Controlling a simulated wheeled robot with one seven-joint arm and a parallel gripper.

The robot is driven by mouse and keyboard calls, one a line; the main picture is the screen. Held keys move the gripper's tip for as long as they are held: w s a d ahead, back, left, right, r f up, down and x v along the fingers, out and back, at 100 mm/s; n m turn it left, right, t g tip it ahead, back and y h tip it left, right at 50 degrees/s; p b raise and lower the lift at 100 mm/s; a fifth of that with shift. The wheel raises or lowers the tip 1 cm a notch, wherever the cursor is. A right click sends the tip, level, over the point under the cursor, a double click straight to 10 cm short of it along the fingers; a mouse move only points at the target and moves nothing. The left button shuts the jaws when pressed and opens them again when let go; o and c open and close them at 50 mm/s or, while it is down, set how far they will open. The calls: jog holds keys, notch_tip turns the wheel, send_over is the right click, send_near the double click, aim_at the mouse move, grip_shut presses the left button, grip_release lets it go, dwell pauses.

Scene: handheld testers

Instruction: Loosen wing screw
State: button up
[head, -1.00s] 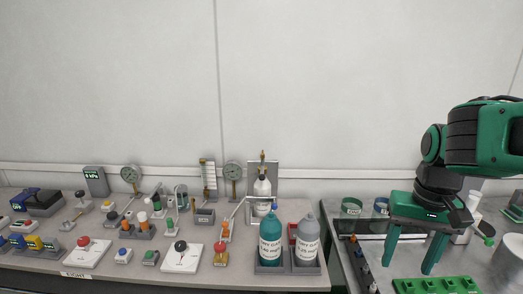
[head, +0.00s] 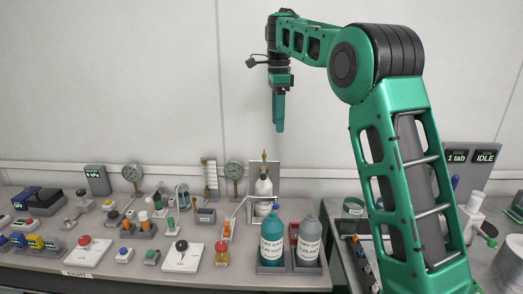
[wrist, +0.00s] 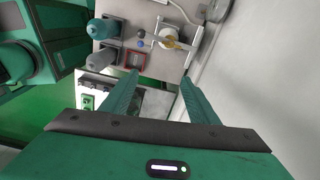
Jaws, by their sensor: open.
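I cannot pick out a wing screw for sure in either view. A white cylinder (head: 263,187) with a brass fitting (head: 263,163) on top stands against a pale backing panel at the back of the bench. The wrist view shows a yellowish fitting (wrist: 172,43) from above. My gripper (head: 279,129) hangs in the air above and slightly right of that cylinder in the head view, fingers pointing down. In the wrist view my gripper (wrist: 159,77) is open, with nothing between its two green fingers.
A teal bottle (head: 271,240) and a grey bottle (head: 309,240) stand at the bench's right end; they also show in the wrist view. Several small testers, knobs and gauges (head: 234,171) crowd the bench to the left. My arm hides part of the right-hand table.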

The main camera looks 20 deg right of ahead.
aim_at(264, 153)
jog(key=w+a+m, duration=0.1)
jog(key=w+a, duration=0.2)
jog(key=a, duration=0.1)
jog(key=f, duration=1.1)
jog(key=shift+d, duration=0.2)
jog(key=c, duration=1.1)
